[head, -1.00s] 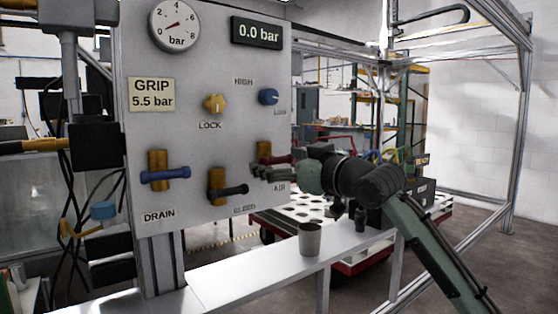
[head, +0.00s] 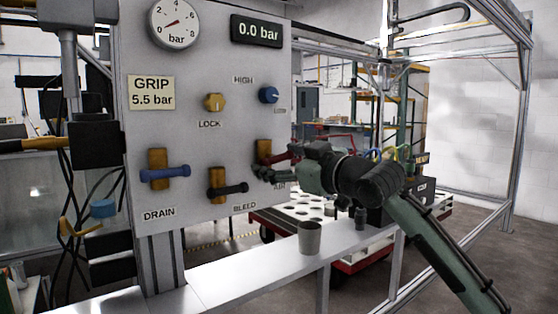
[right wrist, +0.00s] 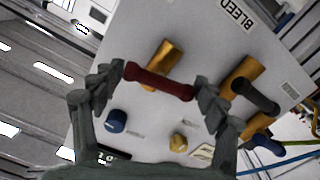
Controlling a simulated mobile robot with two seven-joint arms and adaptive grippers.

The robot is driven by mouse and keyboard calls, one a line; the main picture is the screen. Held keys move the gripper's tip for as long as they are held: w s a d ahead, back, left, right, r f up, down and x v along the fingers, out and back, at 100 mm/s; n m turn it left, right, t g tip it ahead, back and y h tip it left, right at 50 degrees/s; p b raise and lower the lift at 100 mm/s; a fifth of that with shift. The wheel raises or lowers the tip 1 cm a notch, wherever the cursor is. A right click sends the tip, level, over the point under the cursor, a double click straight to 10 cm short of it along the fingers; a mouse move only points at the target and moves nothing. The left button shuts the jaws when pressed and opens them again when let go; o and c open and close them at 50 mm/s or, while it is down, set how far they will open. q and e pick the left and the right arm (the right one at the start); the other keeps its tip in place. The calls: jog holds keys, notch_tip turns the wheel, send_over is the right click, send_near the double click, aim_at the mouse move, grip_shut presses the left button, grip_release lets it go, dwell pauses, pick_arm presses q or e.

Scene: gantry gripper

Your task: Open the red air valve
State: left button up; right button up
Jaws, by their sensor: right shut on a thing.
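The red air valve has a brass body (head: 264,150) and a red bar handle (head: 276,159) at the lower right of the grey panel, above the AIR label. My right gripper (head: 267,172) is at this handle, coming in from the right, and partly covers the handle and the label. In the right wrist view the red handle (right wrist: 160,82) lies lengthwise between the two fingers of my right gripper (right wrist: 162,88), with a finger at each end. The gripper is shut on it. The handle looks slightly slanted in the head view. My left gripper is not in view.
The blue DRAIN valve (head: 165,174) and black BLEED valve (head: 228,189) sit left of the air valve. A yellow LOCK knob (head: 214,102) and blue knob (head: 268,95) are above. The display (head: 257,31) reads 0.0 bar. A grey cup (head: 309,238) stands on the shelf below.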

jog(key=n, duration=1.2)
jog(key=shift+n, duration=1.9)
jog(key=o, duration=0.9)
